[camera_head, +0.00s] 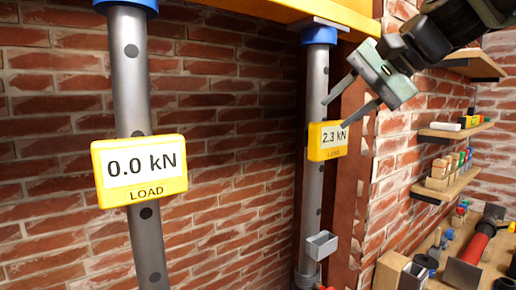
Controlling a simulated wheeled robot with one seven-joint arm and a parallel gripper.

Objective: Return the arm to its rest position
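My gripper (348,95) is at the upper right, at the end of my dark arm that comes in from the top right corner. Its two thin fingers point down and left and are spread apart, with nothing between them. In the picture it lies just right of the far grey post and above that post's load display (328,141), which reads 2.3 kN. I cannot tell whether the fingers touch anything.
A near post (129,75) carries a display (140,170) reading 0.0 kN. A yellow beam (270,8) spans the top. Shelves (455,133) with small items line the right brick wall. A cluttered bench (440,255) with a red tool (480,238) stands at lower right.

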